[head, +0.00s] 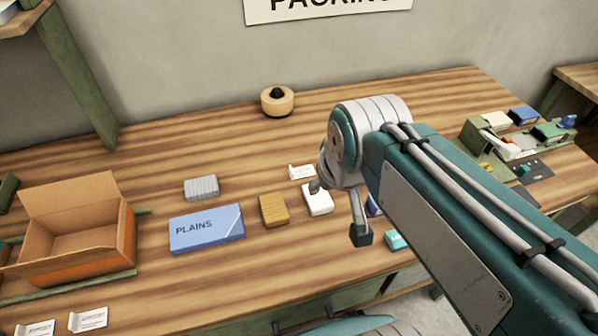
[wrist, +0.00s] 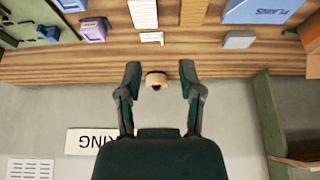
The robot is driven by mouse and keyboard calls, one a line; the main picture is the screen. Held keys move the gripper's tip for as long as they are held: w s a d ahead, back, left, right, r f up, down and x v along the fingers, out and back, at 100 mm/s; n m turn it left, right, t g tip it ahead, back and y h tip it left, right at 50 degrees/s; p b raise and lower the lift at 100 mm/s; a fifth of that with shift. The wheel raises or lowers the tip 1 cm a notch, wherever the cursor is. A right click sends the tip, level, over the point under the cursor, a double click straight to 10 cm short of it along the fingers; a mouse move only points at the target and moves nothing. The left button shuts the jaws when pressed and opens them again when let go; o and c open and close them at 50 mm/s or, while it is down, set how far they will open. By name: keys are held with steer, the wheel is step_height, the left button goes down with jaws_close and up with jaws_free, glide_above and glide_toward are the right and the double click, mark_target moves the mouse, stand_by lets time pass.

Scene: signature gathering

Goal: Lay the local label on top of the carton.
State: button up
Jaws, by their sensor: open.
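The carton (head: 118,238) is an open brown cardboard box with orange on its outside, at the left of the table in the head view; its flaps stand up. Two small white labels (head: 88,319) (head: 36,328) lie at the front left edge, with print too small to read surely. Another small white card (head: 301,171) stands by my arm. I cannot tell which is the local label. My gripper (head: 340,212) is over the table right of the middle, away from the carton. In the wrist view my gripper (wrist: 160,78) is open, with nothing between its fingers.
A blue box marked PLAINS (head: 208,232), a grey block (head: 201,188), a tan block (head: 273,210) and a white block (head: 318,199) lie between carton and gripper. A round wooden piece (head: 277,101) sits at the back. A green tray (head: 480,145) with small items is at right.

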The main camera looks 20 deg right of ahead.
steer(key=w+f+g, duration=0.2)
steer(key=w, duration=1)
steer(key=g, duration=0.3)
glide_above(290, 172)
step_height(290, 172, down, 9)
step_height(290, 172, down, 10)
steer(key=shift+f, duration=0.1)
jaws_close()
